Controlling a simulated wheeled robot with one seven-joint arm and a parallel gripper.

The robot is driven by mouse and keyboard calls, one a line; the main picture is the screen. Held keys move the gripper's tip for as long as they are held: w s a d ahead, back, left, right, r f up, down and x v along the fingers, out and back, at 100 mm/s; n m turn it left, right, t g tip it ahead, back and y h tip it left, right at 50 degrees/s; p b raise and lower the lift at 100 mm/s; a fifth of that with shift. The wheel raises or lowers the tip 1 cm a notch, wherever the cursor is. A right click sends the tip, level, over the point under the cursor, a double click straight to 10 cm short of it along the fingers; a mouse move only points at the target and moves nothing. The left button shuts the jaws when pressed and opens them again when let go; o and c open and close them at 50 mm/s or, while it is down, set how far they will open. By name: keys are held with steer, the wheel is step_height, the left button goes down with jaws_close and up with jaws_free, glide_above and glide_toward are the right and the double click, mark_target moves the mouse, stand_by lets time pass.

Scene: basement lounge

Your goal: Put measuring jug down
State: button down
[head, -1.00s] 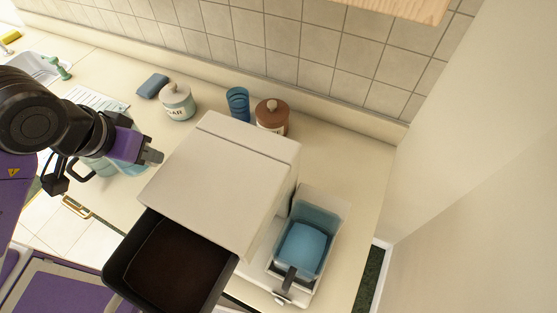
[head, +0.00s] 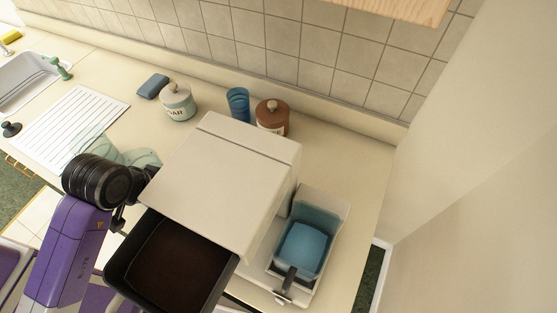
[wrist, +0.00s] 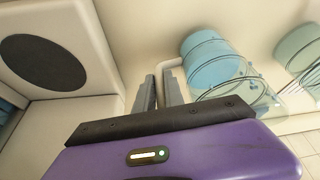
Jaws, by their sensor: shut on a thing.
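The measuring jug (head: 142,158) is a pale see-through blue-green vessel on or just above the counter, left of the white appliance. It is partly hidden by my wrist. In the wrist view a clear bluish vessel, which I take as the jug (wrist: 215,70), lies just right of the fingertips. My gripper (wrist: 160,90) has its two grey fingers close together, shut on what seems to be the jug's handle; the contact is hard to make out. In the head view the fingers are hidden behind my dark wrist. Whether the jug's base touches the counter cannot be told.
The white appliance (head: 225,170) with its dark drawer (head: 175,265) pulled out stands close right. Another clear vessel (head: 95,145) is left of the jug. The ribbed drainboard (head: 70,125) and sink (head: 25,82) lie farther left. A sugar jar (head: 178,103) stands behind.

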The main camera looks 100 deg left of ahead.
steer(key=shift+f, duration=0.2)
steer(key=shift+f, duration=0.15)
steer(key=c, duration=1.4)
jaws_free()
steer(key=shift+c, duration=0.2)
steer(key=v, duration=1.2)
steer(key=shift+b, duration=0.4)
